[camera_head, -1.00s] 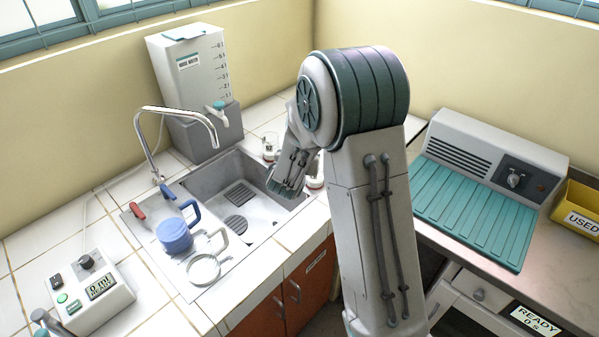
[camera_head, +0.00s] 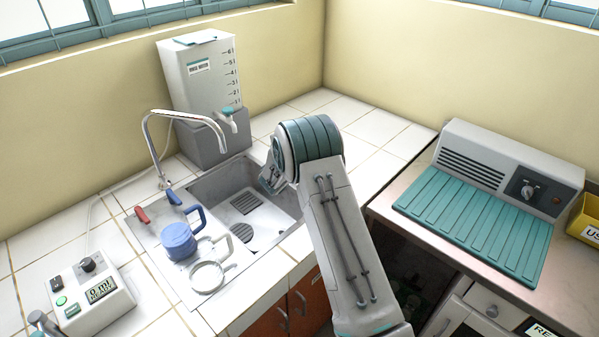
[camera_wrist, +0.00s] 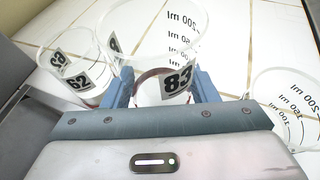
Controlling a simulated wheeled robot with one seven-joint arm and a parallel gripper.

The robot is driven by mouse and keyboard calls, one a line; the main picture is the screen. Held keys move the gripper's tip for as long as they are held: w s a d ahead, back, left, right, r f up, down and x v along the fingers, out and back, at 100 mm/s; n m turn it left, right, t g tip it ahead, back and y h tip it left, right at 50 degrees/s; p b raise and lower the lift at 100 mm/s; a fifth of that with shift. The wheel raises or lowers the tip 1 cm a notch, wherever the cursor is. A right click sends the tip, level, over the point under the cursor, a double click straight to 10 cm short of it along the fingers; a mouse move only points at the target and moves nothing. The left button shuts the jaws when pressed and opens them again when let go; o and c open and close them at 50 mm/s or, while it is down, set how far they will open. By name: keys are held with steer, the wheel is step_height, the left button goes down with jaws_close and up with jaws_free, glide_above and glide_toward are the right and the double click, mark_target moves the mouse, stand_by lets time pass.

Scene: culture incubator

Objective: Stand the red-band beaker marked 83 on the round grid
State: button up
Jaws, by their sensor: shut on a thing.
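The beaker marked 83 (camera_wrist: 177,80) is clear glass with a dark red band low on its wall and a millilitre scale. It stands between the two blue fingers of my gripper (camera_wrist: 163,90), which is shut on it in the wrist view. A round slotted grid (camera_head: 241,234) lies in the sink basin, left of and nearer than my gripper. A square slotted grid (camera_head: 245,203) lies behind it.
In the wrist view, a beaker marked 62 (camera_wrist: 77,82) stands close on the left and another clear beaker (camera_wrist: 287,105) on the right. A blue jug (camera_head: 179,240) and a clear handled vessel (camera_head: 207,276) sit left of the basin. The tap (camera_head: 165,150) arches behind it.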

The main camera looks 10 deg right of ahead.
steer(key=shift+f+p, duration=0.45)
steer(key=shift+f, duration=1.55)
steer(key=shift+f+b, duration=0.3)
steer(key=shift+b, duration=0.1)
steer(key=o, duration=1)
steer(key=shift+r, duration=0.1)
steer(key=shift+r, duration=0.1)
